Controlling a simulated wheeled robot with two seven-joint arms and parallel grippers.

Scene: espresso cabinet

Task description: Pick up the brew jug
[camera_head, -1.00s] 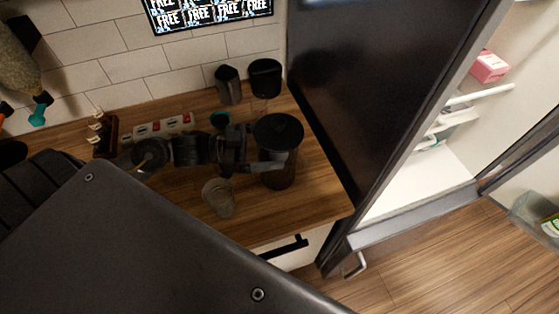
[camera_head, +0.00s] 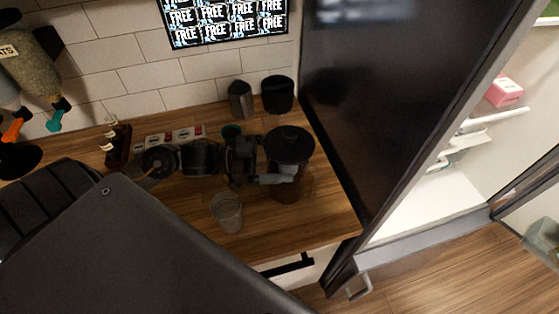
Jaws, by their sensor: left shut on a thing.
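The brew jug is a clear jug with a round black lid (camera_head: 290,144), upright on the right part of the wooden counter. Its lower glass body (camera_head: 288,192) shows below the lid, partly behind my gripper. My left arm reaches in from the left across the counter. My left gripper (camera_head: 279,178) is at the jug's near left side, its fingers shut on the jug. Which part of the jug they grip is hard to make out, and I cannot tell whether its base touches the counter. My right gripper is not in view.
A clear cup (camera_head: 227,212) stands close by, in front of my gripper. A black canister (camera_head: 278,94) and a dark grey container (camera_head: 240,100) stand behind by the tiled wall. A tall dark fridge (camera_head: 385,90) stands right of the counter, its lit interior open.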

